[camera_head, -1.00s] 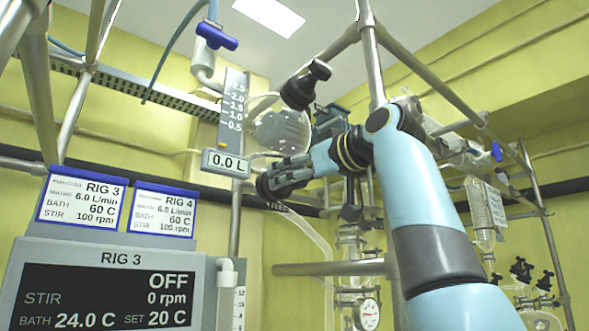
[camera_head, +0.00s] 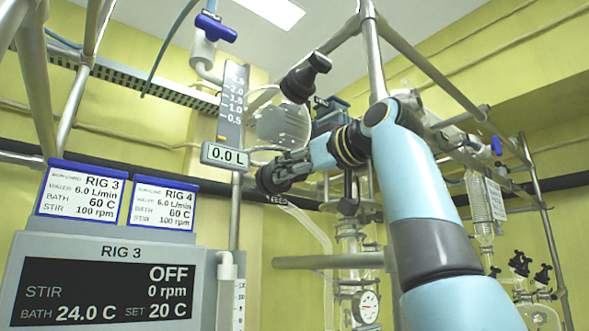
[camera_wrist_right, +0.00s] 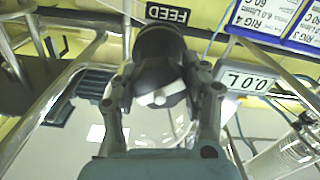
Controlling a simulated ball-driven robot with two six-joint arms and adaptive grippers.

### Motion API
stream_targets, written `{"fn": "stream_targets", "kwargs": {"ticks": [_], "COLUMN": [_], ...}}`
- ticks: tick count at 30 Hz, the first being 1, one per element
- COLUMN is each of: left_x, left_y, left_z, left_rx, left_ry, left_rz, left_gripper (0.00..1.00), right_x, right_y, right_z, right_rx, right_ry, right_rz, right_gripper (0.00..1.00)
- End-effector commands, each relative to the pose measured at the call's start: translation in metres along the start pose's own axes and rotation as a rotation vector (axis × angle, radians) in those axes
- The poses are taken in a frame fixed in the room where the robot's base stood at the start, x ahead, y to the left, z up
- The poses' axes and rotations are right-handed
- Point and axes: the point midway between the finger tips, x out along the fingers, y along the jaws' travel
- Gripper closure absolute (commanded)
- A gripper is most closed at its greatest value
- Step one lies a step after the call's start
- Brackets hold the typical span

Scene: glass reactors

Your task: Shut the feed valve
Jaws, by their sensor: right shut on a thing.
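The feed valve's black knob (camera_wrist_right: 160,62) shows in the right wrist view, under a black FEED label (camera_wrist_right: 168,14). It has a pale bar mark on its face. My right gripper (camera_wrist_right: 162,90) has one finger on each side of the knob and is shut on it. In the head view my right gripper (camera_head: 285,170) reaches left to the dark knob (camera_head: 268,180), just above the partly hidden FEED label (camera_head: 277,199). The fingers hide part of the knob there. My left gripper is not in view.
A 0.0 L gauge (camera_head: 225,155) and a glass vessel (camera_head: 283,125) stand close to my right gripper. Another black knob (camera_head: 306,77) is above. A blue-handled valve (camera_head: 215,28) is at upper left. Metal rails surround my arm. The RIG 3 panel (camera_head: 105,285) reads OFF.

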Motion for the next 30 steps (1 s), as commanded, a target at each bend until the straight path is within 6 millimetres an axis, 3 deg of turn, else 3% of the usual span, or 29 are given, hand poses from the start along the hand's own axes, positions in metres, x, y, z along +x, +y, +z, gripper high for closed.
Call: {"fn": "stream_targets", "kwargs": {"ticks": [21, 30], "left_x": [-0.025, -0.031], "left_y": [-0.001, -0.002], "left_z": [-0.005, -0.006], "left_rx": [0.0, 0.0], "left_ry": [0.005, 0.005], "left_rz": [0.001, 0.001], "left_gripper": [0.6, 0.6], "right_x": [0.0, 0.0], "right_y": [0.001, 0.001], "right_z": [-0.001, 0.0], "right_rx": [0.458, 0.574], "right_ry": [-0.001, -0.001], "right_rz": [0.0, 0.0], "right_gripper": [0.87, 0.87]}}
